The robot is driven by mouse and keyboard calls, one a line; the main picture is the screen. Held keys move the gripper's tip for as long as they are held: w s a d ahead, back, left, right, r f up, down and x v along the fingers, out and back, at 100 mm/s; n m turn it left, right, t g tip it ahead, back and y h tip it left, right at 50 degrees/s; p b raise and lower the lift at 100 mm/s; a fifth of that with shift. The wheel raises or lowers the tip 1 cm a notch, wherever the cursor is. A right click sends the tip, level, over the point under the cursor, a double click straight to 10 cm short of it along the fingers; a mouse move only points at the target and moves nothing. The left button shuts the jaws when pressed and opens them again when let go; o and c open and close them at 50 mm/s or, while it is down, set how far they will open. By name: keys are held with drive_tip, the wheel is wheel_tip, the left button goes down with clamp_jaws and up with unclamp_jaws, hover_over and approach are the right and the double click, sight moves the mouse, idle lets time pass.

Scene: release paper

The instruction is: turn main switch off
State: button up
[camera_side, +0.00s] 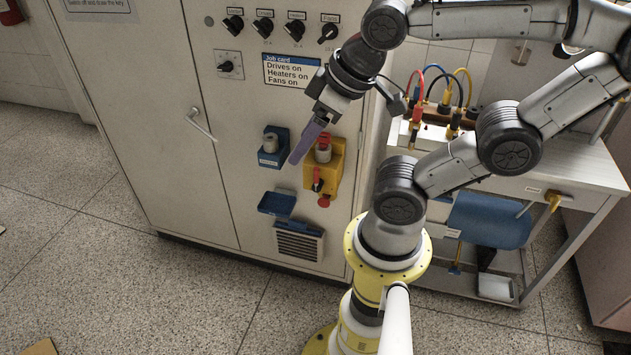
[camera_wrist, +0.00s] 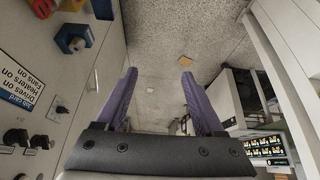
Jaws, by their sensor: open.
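A grey cabinet front (camera_side: 245,110) carries the switches. A yellow box (camera_side: 334,163) with red parts, including a small red lever (camera_side: 317,181), sits low on it. A row of black rotary knobs (camera_side: 264,26) runs along the top, and a single knob (camera_side: 227,66) sits lower left of them. I cannot read which one is labelled main. My gripper (camera_side: 296,160) is open and empty, its purple fingers pointing down in front of the panel, between a blue box (camera_side: 272,148) and the yellow box in the side view. In the wrist view my gripper (camera_wrist: 157,72) shows spread fingers with floor between them.
A job card (camera_side: 291,71) reads drives, heaters and fans on. A door handle (camera_side: 201,125) sticks out at left. A vent (camera_side: 299,243) is below. A bench (camera_side: 530,165) with cables (camera_side: 461,86) stands right. The floor (camera_wrist: 165,30) in front is open.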

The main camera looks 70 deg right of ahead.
drive_tip(key=shift+w+d+n, duration=0.1)
drive_tip(key=shift+n, duration=0.4)
drive_tip(key=shift+c, duration=1.2)
drive_tip(key=n+g+h, duration=0.4)
drive_tip(key=n+g, duration=0.3)
drive_tip(key=n, duration=0.8)
hover_over(315, 169)
drive_tip(key=a, duration=0.4)
wheel_tip(315, 169, down, 15)
drive_tip(key=shift+t, duration=0.3)
drive_tip(key=x, duration=0.8)
drive_tip(key=w+x, duration=0.1)
drive_tip(key=x, duration=0.3)
drive_tip(key=shift+s+d+f, duration=0.2)
drive_tip(key=shift+d+f, duration=0.05)
drive_tip(key=shift+f, duration=0.15)
drive_tip(key=shift+c, duration=0.2)
